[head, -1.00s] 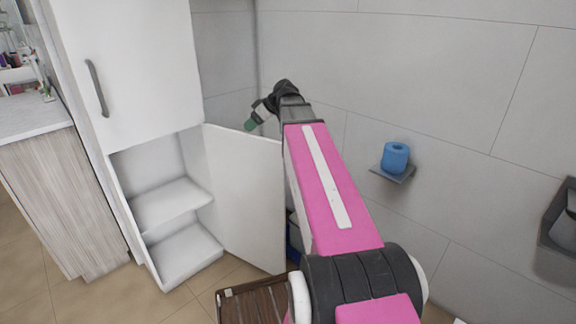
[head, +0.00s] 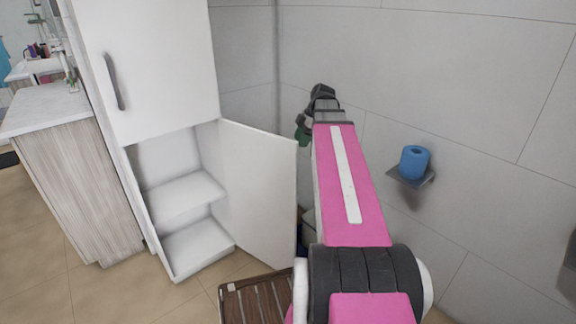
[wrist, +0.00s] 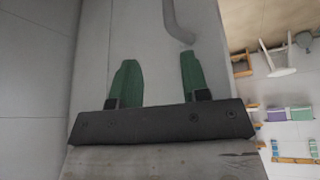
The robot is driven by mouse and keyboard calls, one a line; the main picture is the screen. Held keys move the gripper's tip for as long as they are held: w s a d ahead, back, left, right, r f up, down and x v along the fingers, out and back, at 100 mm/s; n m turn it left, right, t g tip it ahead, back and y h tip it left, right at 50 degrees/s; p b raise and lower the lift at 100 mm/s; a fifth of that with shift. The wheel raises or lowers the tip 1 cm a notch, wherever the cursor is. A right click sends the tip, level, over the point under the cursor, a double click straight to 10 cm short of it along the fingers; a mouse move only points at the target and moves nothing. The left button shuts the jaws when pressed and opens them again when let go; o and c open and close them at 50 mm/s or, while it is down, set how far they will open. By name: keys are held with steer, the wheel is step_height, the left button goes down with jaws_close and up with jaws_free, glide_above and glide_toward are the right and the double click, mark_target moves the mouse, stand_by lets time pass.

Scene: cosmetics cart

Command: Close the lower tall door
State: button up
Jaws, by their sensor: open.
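The lower tall door (head: 262,190) is a plain white panel on the tall white cabinet (head: 165,252). It stands wide open, swung out to the right, with the shelves inside exposed. My gripper (head: 303,134) shows as a dark wrist and green fingertip just beyond the door's upper free corner. Whether it touches the door cannot be told. In the wrist view, my gripper (wrist: 155,80) has its two green fingers apart with nothing between them. A pale panel with a grey curved handle lies beyond the fingers; it looks like the door's outer face.
The closed upper door (head: 150,70) has a grey handle. A slatted wooden piece (head: 258,302) stands on the floor below the open door. A tiled wall is on the right, with a blue roll (head: 414,162) on a small shelf. A wood-fronted counter (head: 70,190) stands left.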

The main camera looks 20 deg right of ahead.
mark_target(294, 165)
steer(key=shift+n+g, duration=0.4)
steer(key=shift+n, duration=0.1)
steer(key=x, duration=0.3)
steer(key=d+x, duration=0.1)
steer(key=x, duration=0.7)
steer(key=shift+s+d+f, duration=0.2)
steer(key=shift+s+f, duration=0.1)
steer(key=shift+s, duration=0.1)
steer(key=shift+c, duration=0.2)
jaws_close()
